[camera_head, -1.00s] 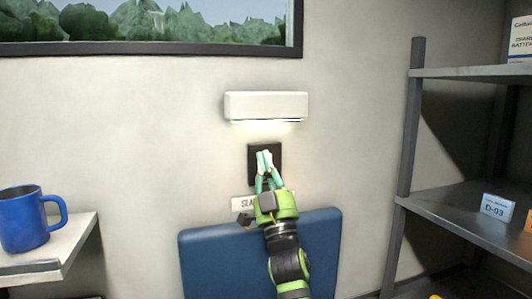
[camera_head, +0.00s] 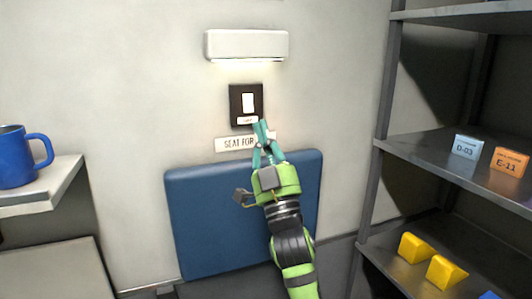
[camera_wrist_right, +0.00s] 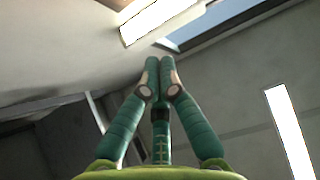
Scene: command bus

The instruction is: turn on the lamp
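The wall lamp (camera_head: 246,45) is a white bar above a black switch plate (camera_head: 237,112) with a white rocker (camera_head: 248,102). The lamp's underside glows and lights the wall below it. My right gripper (camera_head: 261,126) is just below the switch plate, in front of the wall label, with its teal fingers together and nothing seen between them. In the right wrist view the fingertips (camera_wrist_right: 160,66) are also together, and the bright lamp (camera_wrist_right: 160,15) shows above them. My left gripper is not in view.
A blue seat back (camera_head: 215,215) is below the label. A blue mug (camera_head: 15,160) stands on a ledge (camera_head: 45,195) at the left. A metal shelf (camera_head: 420,150) with cards and yellow blocks (camera_head: 414,248) stands at the right.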

